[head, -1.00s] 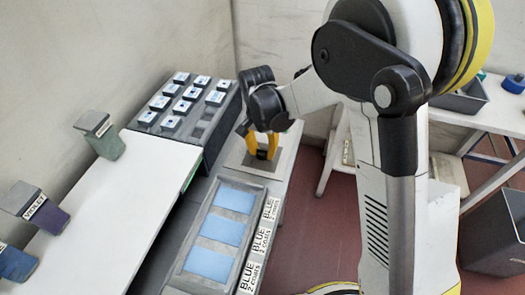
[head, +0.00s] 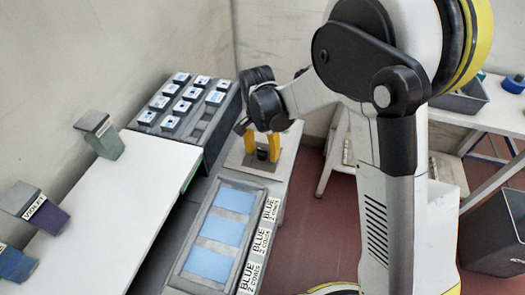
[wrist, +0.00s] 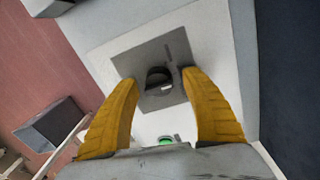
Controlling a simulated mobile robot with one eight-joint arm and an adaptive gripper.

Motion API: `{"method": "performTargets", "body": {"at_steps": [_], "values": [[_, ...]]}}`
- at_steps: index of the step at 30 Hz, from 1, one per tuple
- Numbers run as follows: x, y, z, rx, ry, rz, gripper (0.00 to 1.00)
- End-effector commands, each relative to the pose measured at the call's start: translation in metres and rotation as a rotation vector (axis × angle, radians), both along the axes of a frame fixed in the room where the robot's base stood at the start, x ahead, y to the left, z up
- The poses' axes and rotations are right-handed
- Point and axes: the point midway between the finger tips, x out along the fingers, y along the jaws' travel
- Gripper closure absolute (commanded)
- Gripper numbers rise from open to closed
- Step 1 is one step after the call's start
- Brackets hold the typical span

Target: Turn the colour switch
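The colour switch (head: 262,153) is a dark round knob on a grey square plate on top of a pale cabinet, beyond the blue panels. In the wrist view the knob (wrist: 158,84) shows a small light mark and sits near the middle of its plate (wrist: 176,50). My gripper (head: 261,157) points down over the switch. In the wrist view its two yellow fingers (wrist: 158,78) stand apart, one to each side of the knob, with visible gaps. I cannot tell how far the fingertips are above the plate.
A tray (head: 178,262) with blue panels and "BLUE 2 coats" labels lies in front of the switch. A rack of blocks (head: 205,130) stands left of it.

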Motion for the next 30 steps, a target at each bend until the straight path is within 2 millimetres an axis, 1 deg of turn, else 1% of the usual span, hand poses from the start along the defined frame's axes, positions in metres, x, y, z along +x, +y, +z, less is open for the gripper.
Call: {"method": "performTargets", "body": {"at_steps": [5,8,11,18,21,25,30], "values": [[0.000,0.000,0.002,0.000,0.000,0.000,0.45],[0.000,0.001,0.012,0.000,0.000,0.000,0.45],[0.000,0.001,0.030,0.000,0.000,0.001,0.45],[0.002,0.004,0.084,0.000,0.000,0.001,0.45],[0.003,0.005,0.101,0.000,0.000,0.001,0.45],[0.003,0.006,0.115,0.000,0.000,0.001,0.45],[0.003,0.006,0.120,0.000,0.000,0.000,0.45]]}}
